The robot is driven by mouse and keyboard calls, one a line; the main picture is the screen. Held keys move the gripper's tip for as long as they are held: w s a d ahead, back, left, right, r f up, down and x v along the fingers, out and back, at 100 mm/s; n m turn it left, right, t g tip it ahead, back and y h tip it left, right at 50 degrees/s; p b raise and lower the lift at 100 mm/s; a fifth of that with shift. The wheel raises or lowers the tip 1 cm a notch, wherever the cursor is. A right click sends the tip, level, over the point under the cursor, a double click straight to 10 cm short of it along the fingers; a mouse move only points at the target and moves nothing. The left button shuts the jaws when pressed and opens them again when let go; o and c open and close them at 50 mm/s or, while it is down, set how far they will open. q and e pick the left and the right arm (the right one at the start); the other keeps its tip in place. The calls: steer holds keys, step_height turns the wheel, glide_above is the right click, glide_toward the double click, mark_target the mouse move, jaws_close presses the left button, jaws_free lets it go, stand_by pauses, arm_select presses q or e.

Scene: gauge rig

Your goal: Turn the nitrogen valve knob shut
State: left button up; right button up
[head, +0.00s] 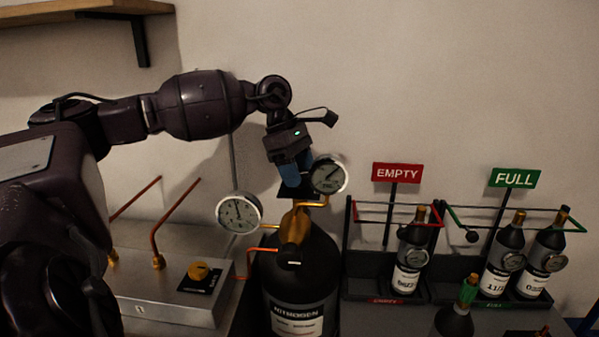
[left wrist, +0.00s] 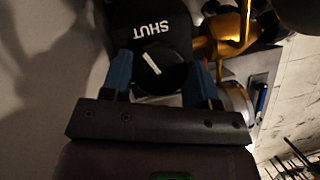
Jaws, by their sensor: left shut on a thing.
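The nitrogen cylinder (head: 300,285) is black, with a white NITROGEN label and a brass valve body (head: 295,226) on top. In the left wrist view the valve knob (left wrist: 163,75) is round and black with a white pointer line. It sits by a black plate (left wrist: 150,22) lettered SHUT. The line slants, its upper end towards the lettering. My left gripper (head: 297,178) has its blue fingers around the knob; they also show in the left wrist view (left wrist: 160,80). In the head view the gripper hides the knob. My right gripper is not in view.
Two round gauges (head: 328,174) (head: 239,212) flank the valve, the right one close to my fingers. A metal box (head: 165,305) with a yellow knob (head: 200,271) and copper pipes stands at left. Bottles stand in racks under EMPTY (head: 397,173) and FULL (head: 515,178) signs at right.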

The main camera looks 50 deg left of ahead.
arm_select(q)
steer(key=m+g+b, duration=0.1)
steer(key=m, duration=0.2)
steer(key=shift+w+f, duration=0.1)
steer(key=shift+f, duration=0.05)
steer(key=shift+m+g, duration=0.4)
steer(key=shift+m, duration=0.3)
steer(key=o, duration=0.9)
steer(key=shift+r, duration=0.2)
steer(key=v, duration=1)
steer(key=shift+a+r+b, duration=0.2)
steer(key=shift+r+b, duration=0.1)
steer(key=shift+b, duration=0.05)
